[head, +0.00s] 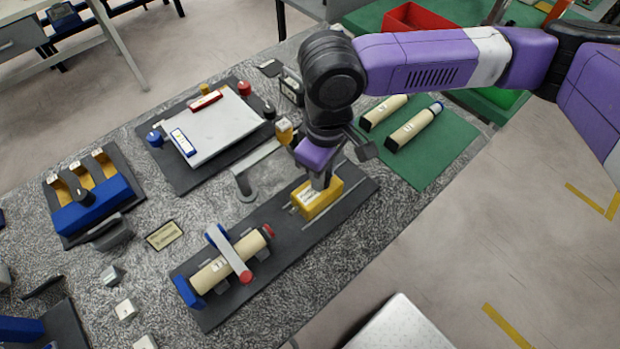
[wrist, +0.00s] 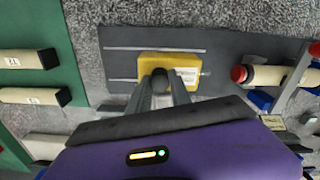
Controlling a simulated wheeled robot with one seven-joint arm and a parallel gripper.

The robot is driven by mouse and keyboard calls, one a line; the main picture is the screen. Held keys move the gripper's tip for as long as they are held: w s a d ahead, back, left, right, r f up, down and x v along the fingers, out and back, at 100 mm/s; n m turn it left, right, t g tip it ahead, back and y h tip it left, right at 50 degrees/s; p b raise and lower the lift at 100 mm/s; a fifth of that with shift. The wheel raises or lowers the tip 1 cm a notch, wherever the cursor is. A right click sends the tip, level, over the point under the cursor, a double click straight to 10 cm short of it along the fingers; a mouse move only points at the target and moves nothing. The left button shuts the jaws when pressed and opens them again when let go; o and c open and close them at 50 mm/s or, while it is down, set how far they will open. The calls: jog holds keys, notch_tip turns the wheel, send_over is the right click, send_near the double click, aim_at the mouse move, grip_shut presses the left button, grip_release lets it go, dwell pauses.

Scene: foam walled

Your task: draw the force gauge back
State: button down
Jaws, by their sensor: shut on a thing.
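The force gauge (head: 312,203) is a yellow block with a white label, sitting on the rails of a dark base plate (head: 270,229). My gripper (head: 322,183) comes down on it from above and is shut on its dark knob. In the wrist view the yellow gauge (wrist: 158,65) lies just beyond my fingers (wrist: 173,84), with the dark round knob between them. A beige cylinder (head: 228,261) is held on the same plate under a grey strap, with a blue end at the left and a red tip facing the gauge. A clear gap separates that red tip from the gauge.
A green mat (head: 440,154) with two beige cylinders lies to the right. A dark board with a white plate (head: 222,126) is behind. A yellow-and-blue holder (head: 95,200) stands at left. The rails (head: 352,198) right of the gauge look bare.

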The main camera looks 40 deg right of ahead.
jog(key=shift+d+r, duration=0.1)
jog(key=shift+d, duration=0.2)
jog(key=c, duration=1.2)
grip_release()
jog(key=shift+r, duration=0.15)
notch_tip(320, 180, up, 7)
jog(key=shift+r, duration=0.2)
